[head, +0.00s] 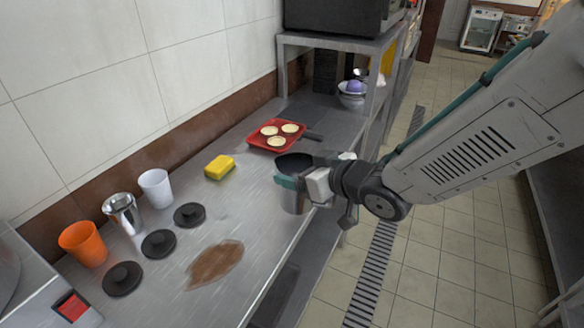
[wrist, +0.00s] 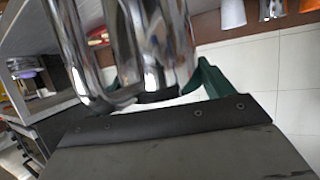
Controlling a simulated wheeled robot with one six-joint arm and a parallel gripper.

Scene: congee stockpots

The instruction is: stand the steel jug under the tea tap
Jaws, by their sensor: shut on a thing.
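The steel jug (head: 291,203) is in my gripper (head: 309,174) near the right edge of the steel counter (head: 205,277) in the head view. Its dark open mouth faces up and it looks roughly upright. I cannot tell whether its base touches the counter. In the wrist view the shiny jug (wrist: 150,38) fills the upper middle, with its curved handle at the left, between the green fingers of my gripper (wrist: 165,88). My gripper is shut on the jug; the exact grip is partly hidden. I cannot make out a tea tap in either view.
A red tray (head: 264,143) with pale rounds lies behind the jug. A yellow sponge (head: 219,167), several black lids (head: 158,243), a brown spill (head: 215,264), a white cup (head: 155,188), a metal cup (head: 121,213) and an orange cup (head: 83,244) are left. A raised shelf (head: 340,47) stands behind.

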